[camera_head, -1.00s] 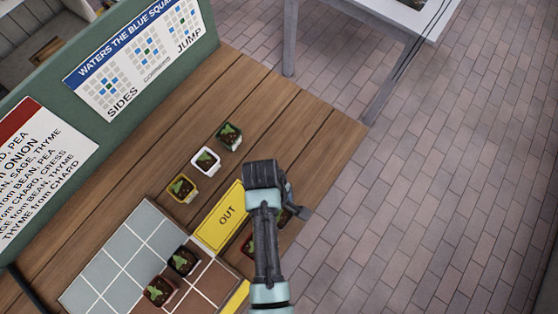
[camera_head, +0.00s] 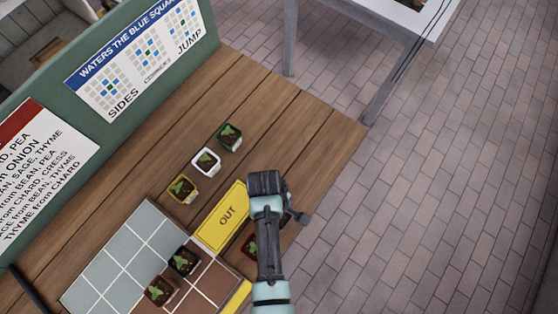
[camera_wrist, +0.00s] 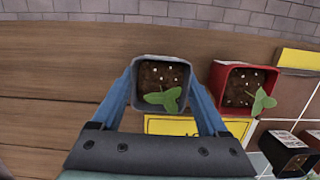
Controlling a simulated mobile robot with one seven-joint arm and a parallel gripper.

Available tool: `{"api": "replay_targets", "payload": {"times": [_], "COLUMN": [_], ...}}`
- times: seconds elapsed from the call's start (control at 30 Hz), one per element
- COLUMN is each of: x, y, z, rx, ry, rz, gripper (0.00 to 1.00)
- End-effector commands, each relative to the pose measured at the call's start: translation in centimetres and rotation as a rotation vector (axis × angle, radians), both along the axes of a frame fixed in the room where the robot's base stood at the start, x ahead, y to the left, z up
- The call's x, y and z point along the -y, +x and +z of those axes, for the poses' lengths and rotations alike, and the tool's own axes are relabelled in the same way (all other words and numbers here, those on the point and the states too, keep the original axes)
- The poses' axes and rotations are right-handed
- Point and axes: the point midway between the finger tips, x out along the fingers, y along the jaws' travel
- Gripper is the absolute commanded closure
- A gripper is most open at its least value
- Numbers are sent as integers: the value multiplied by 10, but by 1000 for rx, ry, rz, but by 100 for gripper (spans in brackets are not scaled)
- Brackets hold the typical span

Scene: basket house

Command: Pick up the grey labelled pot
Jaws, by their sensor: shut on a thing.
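The grey pot (camera_wrist: 160,73) holds dark soil with white specks and a green seedling. In the wrist view it stands between the two blue fingers of my gripper (camera_wrist: 160,88), which are shut on its sides. Its label cannot be seen. I cannot tell whether its base touches the table. In the head view my arm hides the pot, and only the back of my gripper (camera_head: 268,190) shows, over the table's right part near the OUT sign.
A red pot (camera_wrist: 241,88) stands close to the right of the grey pot, and a black pot (camera_wrist: 286,154) is beyond it. Yellow (camera_head: 182,188), white (camera_head: 206,160) and green (camera_head: 229,137) pots stand in a row behind the yellow OUT sign (camera_head: 221,218). The table's right end (camera_head: 330,128) is bare.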

Motion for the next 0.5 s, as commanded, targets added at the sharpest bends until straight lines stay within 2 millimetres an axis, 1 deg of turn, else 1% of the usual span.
{"api": "replay_targets", "payload": {"times": [0.03,0.13,0.17,0.5], "x": [0,0,0,0], "y": [0,0,0,1], "z": [0,0,0,2], "rx": [0,0,0,2], "ry": [0,0,0,0], "rz": [0,0,0,0], "gripper": [79,97,100,100]}}
